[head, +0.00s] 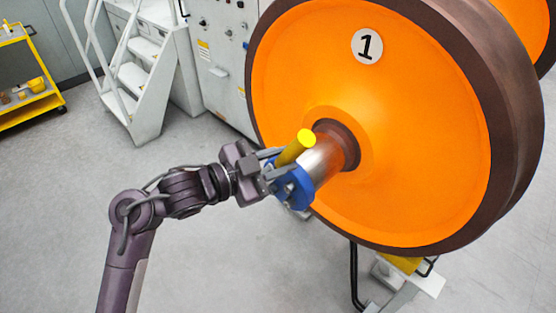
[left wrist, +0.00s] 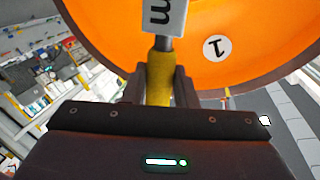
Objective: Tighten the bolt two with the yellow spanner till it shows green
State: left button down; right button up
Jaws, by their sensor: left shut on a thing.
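The yellow spanner (head: 296,147) is in my left gripper (head: 270,172), at the end of the axle (head: 322,162). Its yellow handle also shows between the two fingers in the left wrist view (left wrist: 160,78), with a grey shaft above it and a white piece with a black mark (left wrist: 163,16) at the top. The blue axle end cap (head: 301,192) is right beside the gripper. The gripper partly covers the cap, so I cannot tell which bolt is bolt two, its colour, or whether the spanner sits on it. My right gripper is not in view.
The large orange wheel (head: 420,130) marked 1 fills the right side. A stand (head: 408,285) is below it. White steps (head: 145,75) and a grey control cabinet (head: 222,70) are behind. A yellow trolley (head: 28,100) is at far left. The floor at left is clear.

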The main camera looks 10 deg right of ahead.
pick_arm(q)
jog(key=shift+w+d, duration=0.6)
jog(key=shift+d, duration=0.3)
jog(key=shift+s+d+f+m+b, duration=0.3)
jog(key=shift+s+f+b, duration=0.15)
jog(key=shift+b, duration=0.4)
jog(key=shift+s+d+m, duration=0.2)
jog(key=shift+s+m, duration=0.05)
jog(key=shift+m, duration=0.05)
